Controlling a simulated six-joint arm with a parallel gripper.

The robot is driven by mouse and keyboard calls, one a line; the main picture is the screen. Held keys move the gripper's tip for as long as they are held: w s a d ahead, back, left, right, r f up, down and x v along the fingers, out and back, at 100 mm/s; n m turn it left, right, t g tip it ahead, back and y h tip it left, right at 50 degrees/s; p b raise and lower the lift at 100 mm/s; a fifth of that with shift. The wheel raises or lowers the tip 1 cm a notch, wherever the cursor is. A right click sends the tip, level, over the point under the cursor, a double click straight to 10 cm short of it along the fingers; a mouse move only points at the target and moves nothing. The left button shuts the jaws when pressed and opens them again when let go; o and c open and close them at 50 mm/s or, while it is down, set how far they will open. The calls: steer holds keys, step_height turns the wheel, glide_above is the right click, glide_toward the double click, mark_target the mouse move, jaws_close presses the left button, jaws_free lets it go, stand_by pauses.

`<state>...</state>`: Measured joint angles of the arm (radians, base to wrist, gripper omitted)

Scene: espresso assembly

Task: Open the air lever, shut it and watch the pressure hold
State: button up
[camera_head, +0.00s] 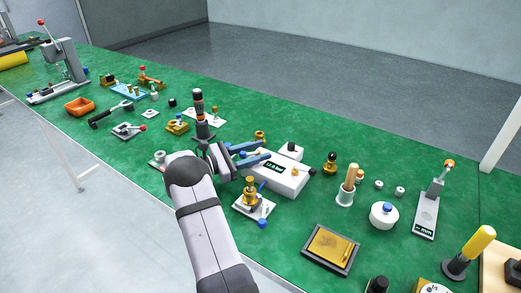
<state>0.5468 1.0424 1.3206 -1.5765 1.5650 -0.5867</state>
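A white box (287,186) with a dark display (275,168) stands on the green table in the middle of the view. The display shows small green characters, too small to read surely. A small brass-coloured lever part (298,171) sits on top of the box; its exact position is unclear. A smaller white block with a black knob (291,147) stands behind the box. My gripper (264,149), with two blue fingers, is at the box's left end. The fingers are apart, with a gap between them, and nothing is visible in it. The arm hides part of the table left of the box.
A brass fitting on a white plate (250,191) stands close in front of the box. A dark upright tool (198,103) stands behind my gripper.

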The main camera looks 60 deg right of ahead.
steer(key=shift+s+d, duration=0.25)
steer(key=shift+d, duration=0.2)
jaws_close()
steer(key=shift+r+n+t+p, duration=0.15)
steer(key=shift+n+t+p, duration=0.15)
steer(key=shift+t+p, duration=0.1)
steer(key=shift+n+t+h, duration=0.5)
steer(key=shift+t+h, duration=0.1)
steer(key=shift+t, duration=0.1)
